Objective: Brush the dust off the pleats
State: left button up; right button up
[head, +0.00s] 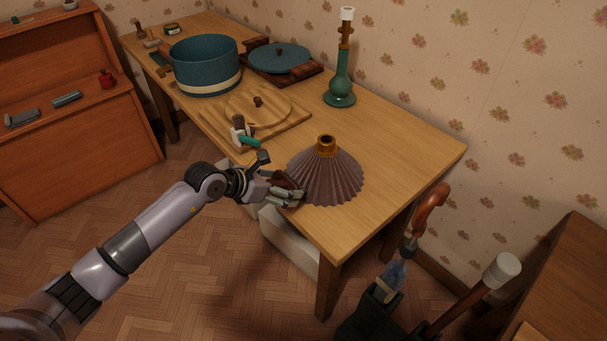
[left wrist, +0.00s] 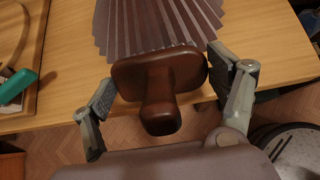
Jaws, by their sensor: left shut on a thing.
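The pleated lampshade (head: 325,178), mauve with a brass-coloured collar (head: 326,146) on top, stands upright on the near end of the wooden table. Its pleats (left wrist: 155,25) fan out at the top of the left wrist view. My left gripper (head: 292,196) is shut on a dark brown brush (left wrist: 160,75) at the shade's left side. The brush (head: 284,181) overlaps the lower rim of the pleats in the left wrist view; I cannot tell whether it touches them. My right gripper is not in view.
On the table (head: 400,150) stand a green lamp base (head: 342,80), a carved wooden board (head: 290,123), a teal pot (head: 205,66) and a teal lidded pan (head: 280,58). A small item with a teal part (head: 245,136) lies near the front edge. Table right of the shade is clear.

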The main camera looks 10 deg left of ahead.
aim_at(269, 181)
pick_arm(q)
jog(key=shift+w, duration=0.1)
jog(key=p+v, duration=0.3)
jog(key=v, duration=0.1)
jog(key=shift+r, duration=0.2)
jog(key=shift+s+a+r, duration=0.2)
jog(key=shift+s, duration=0.15)
